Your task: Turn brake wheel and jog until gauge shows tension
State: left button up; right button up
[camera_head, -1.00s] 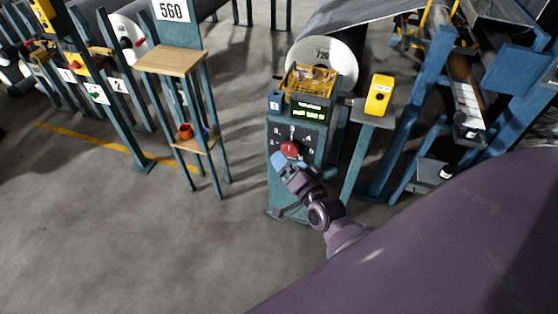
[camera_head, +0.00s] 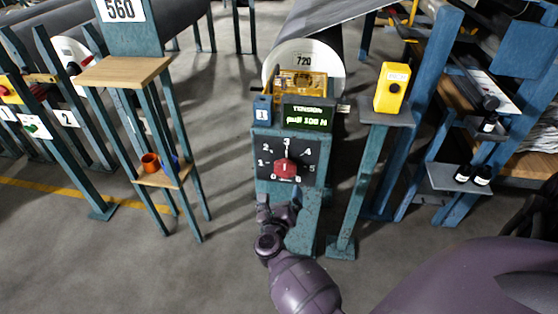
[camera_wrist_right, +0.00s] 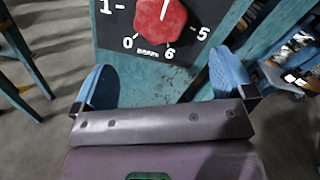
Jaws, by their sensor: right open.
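The red brake wheel (camera_head: 286,168) sits on a black dial plate (camera_head: 303,150) numbered 0 to 6 on the teal stand. Its white pointer is up near 3 in the head view. The wheel also shows at the top of the right wrist view (camera_wrist_right: 160,18). The green display (camera_head: 307,117) above reads "TENSION" and a second line that looks like "pull 300 N". A yellow box with a black button (camera_head: 392,87) stands on a post at right. My right gripper (camera_head: 280,200) is open and empty, just below the wheel and apart from it. My left gripper is not in view.
A shelf stand (camera_head: 125,72) with an orange cup (camera_head: 150,162) is at left. Blue posts and a low shelf with small dark bottles (camera_head: 462,174) are at right. The floor at front left is clear.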

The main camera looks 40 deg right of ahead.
aim_at(285, 171)
jog(key=b+x, duration=0.1)
jog(key=x, duration=0.9)
jog(key=shift+w+d, duration=0.2)
jog(key=shift+w, duration=0.1)
jog(key=shift+r, duration=0.1)
jog(key=c, duration=0.9)
